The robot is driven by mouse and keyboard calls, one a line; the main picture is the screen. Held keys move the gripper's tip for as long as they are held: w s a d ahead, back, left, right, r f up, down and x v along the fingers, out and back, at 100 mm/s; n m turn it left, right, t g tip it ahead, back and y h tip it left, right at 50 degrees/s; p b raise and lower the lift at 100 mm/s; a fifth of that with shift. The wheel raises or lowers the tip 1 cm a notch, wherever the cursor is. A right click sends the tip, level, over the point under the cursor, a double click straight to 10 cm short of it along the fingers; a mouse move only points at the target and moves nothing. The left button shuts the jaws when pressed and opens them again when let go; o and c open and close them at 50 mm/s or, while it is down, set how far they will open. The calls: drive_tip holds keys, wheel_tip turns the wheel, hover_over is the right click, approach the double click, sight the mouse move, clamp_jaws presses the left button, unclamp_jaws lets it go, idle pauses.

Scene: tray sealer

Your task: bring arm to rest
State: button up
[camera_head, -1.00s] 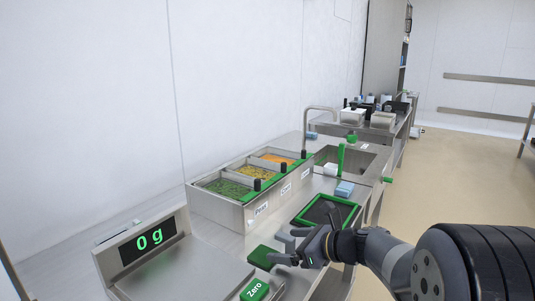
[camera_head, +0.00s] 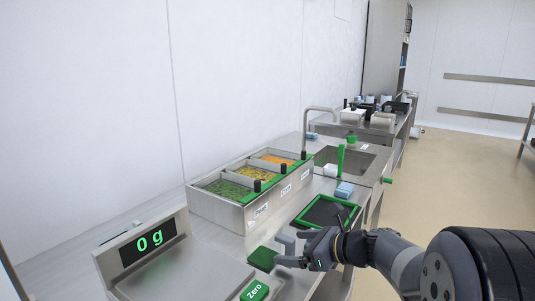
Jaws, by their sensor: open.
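My gripper (camera_head: 281,250) is at the lower middle, reaching in from the right, with its jaws apart and nothing visible between them. It is above the steel counter, just right of a green block (camera_head: 263,258) and in front of the green-rimmed black tray (camera_head: 299,222). Whether a fingertip touches the green block I cannot tell. My arm runs back to the lower right corner.
A scale (camera_head: 190,278) reading 0 g stands at left, with a green Zero button (camera_head: 255,291). A steel bin (camera_head: 233,214) holds peas, corn and an orange food. Behind are a sink (camera_head: 345,160) and blue sponge (camera_head: 344,190). Floor at right is clear.

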sight(286, 248)
drive_tip(key=x, duration=0.4)
drive_tip(key=shift+w+f+b, duration=0.1)
drive_tip(key=shift+f+b, duration=0.15)
drive_tip(key=shift+b, duration=0.15)
wheel_tip(286, 248, up, 11)
drive_tip(key=p, duration=0.4)
drive_tip(key=shift+r+p, duration=0.3)
drive_tip(key=shift+p, duration=0.4)
drive_tip(key=p, duration=0.1)
drive_tip(key=d+r+m+p, duration=0.1)
drive_tip(key=p, duration=0.1)
drive_tip(key=shift+w+r+t+h, duration=0.2)
drive_tip(key=shift+w+t+h, duration=0.1)
drive_tip(key=shift+t, duration=0.1)
drive_tip(key=s+d+r+m+t+h+p, duration=0.2)
drive_tip(key=d+m+t+h+p, duration=0.2)
drive_tip(key=d+p, duration=0.6)
drive_tip(key=m+h+p, duration=0.2)
drive_tip(key=p, duration=0.6)
drive_tip(key=shift+s+d+m+t+h, duration=0.2)
drive_tip(key=shift+s+m+t+h, duration=0.1)
drive_tip(key=shift+m, duration=0.1)
